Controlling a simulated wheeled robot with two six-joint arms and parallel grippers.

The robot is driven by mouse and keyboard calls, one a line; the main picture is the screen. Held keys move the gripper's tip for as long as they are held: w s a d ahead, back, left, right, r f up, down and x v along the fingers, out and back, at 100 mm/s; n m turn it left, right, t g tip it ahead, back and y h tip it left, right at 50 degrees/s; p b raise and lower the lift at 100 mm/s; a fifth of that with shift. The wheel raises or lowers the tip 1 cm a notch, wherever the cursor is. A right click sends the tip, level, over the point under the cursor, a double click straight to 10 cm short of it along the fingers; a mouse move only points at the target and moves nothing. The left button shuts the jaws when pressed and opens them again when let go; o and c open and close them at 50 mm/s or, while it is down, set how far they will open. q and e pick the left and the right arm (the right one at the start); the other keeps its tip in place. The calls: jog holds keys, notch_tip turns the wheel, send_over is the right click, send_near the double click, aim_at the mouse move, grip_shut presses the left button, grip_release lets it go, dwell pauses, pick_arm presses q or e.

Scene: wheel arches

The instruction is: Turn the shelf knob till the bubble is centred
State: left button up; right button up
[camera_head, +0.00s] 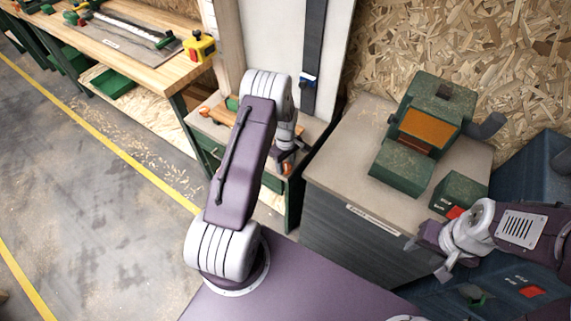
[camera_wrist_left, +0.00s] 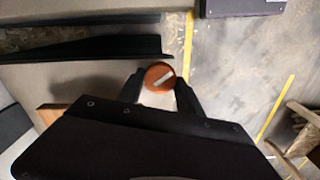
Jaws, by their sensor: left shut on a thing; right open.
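The shelf knob (camera_wrist_left: 160,77) is a round orange-red cap with a white bar across its face, slanting up to the right in the left wrist view. My left gripper (camera_wrist_left: 161,90) is shut on it, with one dark finger at each side. In the head view my left gripper (camera_head: 286,156) is at the front right corner of a small beige shelf (camera_head: 211,129) with a green frame, and the orange knob (camera_head: 283,168) shows just below it. I cannot make out a bubble in either view. My right gripper (camera_head: 426,258) is open and empty at the right.
A grey cabinet (camera_head: 345,192) with a green and orange machine (camera_head: 424,130) stands right of the shelf. A green box with a red part (camera_head: 458,193) is near my right gripper. A wooden workbench (camera_head: 150,70) is at the upper left. The floor at left is clear.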

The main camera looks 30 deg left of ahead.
aim_at(286, 167)
pick_arm(q)
jog(key=o, duration=1.4)
jog(key=shift+c, duration=0.2)
notch_tip(286, 167, up, 9)
jog(key=shift+b, duration=0.35)
